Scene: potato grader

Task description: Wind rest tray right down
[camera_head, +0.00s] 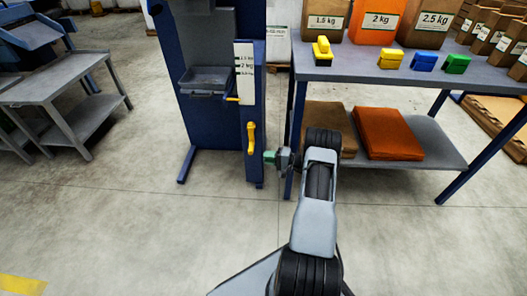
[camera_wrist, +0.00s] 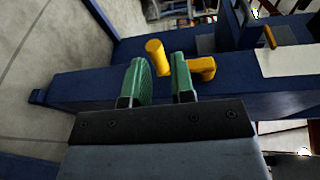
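The grey rest tray (camera_head: 207,80) sits partway up the blue machine frame. Beside it is a white scale plate (camera_head: 244,72) marked 1.5 kg, 2 kg and 2.5 kg, with a yellow pointer (camera_head: 233,99) at its lower end. A yellow crank (camera_head: 251,138) is on the blue post below the plate. My gripper (camera_head: 270,157) is just right of the crank's lower end. In the wrist view my gripper (camera_wrist: 161,82) has its green fingers apart. The crank's handle (camera_wrist: 156,57) shows beyond the gap between them, and contact cannot be told.
A blue-legged table (camera_head: 470,75) on the right carries paper bags (camera_head: 374,22) and coloured clips (camera_head: 424,61); its lower shelf (camera_head: 437,145) holds folded sacks (camera_head: 386,133). A grey bench (camera_head: 50,88) stands left. The floor in front of the machine is clear.

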